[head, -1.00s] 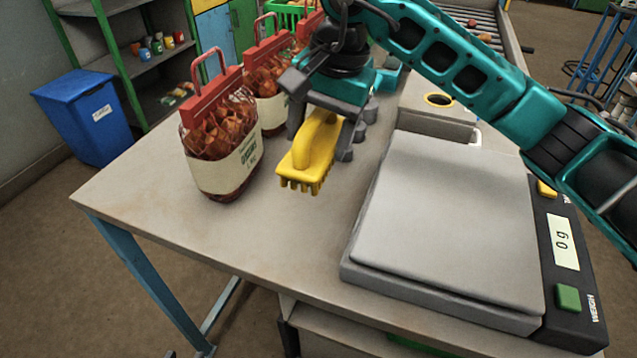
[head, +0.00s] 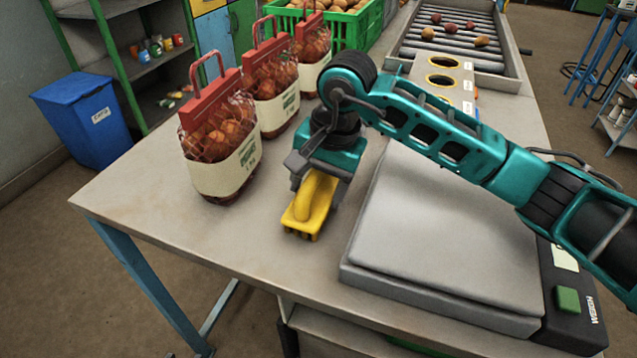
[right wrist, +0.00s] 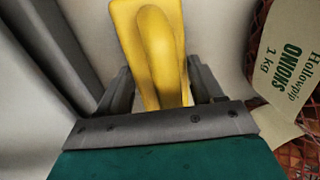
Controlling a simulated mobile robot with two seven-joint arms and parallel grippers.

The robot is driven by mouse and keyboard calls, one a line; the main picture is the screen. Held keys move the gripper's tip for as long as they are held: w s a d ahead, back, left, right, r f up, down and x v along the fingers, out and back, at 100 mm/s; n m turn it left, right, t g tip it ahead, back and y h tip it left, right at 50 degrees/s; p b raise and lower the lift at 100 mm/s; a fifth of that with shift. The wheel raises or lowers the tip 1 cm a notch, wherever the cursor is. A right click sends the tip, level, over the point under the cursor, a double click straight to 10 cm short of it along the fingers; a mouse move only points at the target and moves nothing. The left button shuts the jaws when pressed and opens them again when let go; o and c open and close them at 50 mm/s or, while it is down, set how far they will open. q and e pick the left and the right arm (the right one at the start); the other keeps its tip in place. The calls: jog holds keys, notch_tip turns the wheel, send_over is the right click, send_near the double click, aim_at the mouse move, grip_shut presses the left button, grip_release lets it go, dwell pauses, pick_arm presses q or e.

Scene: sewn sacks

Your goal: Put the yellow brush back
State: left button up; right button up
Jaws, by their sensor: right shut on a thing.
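The yellow brush (head: 309,207) is held by my right gripper (head: 318,183), low over the table between the nearest onion sack and the scale. Its bristle side faces down; I cannot tell whether it touches the table. In the right wrist view the brush (right wrist: 153,45) lies between the two fingers of the right gripper (right wrist: 160,90), which are shut on its handle. The handle's far end is hidden by the gripper. My left gripper is not in view.
Onion sacks with red handles (head: 222,150) stand in a row at the table's left edge, the nearest close to the gripper. The grey scale (head: 440,240) lies just right. Behind are a holder with round holes (head: 450,62), a green crate (head: 345,28) and a roller conveyor (head: 460,52). The front left tabletop (head: 170,190) is clear.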

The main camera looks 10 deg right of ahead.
jog(key=shift+f, duration=0.2)
jog(key=o, duration=0.9)
jog(key=shift+o, duration=0.2)
notch_tip(320, 180, up, 12)
jog(key=s+d, duration=0.1)
jog(key=d, duration=0.1)
jog(key=shift+s, duration=0.15)
jog(key=shift+r, duration=0.1)
